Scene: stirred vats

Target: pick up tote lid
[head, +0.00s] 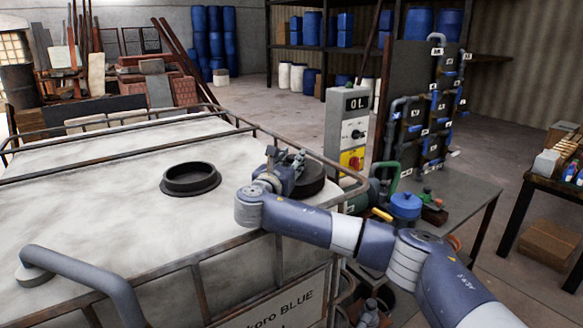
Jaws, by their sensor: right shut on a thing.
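The white tote (120,205) fills the left half of the head view, with a raised black round opening (190,178) in its top. The tote lid (311,180) is a dark, flat disc near the tote's right edge, to the right of the opening. My right gripper (294,173) reaches over the tote's top and is shut on the lid at its left side. The gripper's fingers and wrist hide part of the lid. I cannot tell whether the lid touches the tote's top. My left gripper is not in view.
A rusty metal frame (195,290) surrounds the tote. A grey curved pipe (85,268) stands at its front left. A control box (348,125), a pipe panel (420,110) and a bench with a blue-lidded pot (405,204) are to the right.

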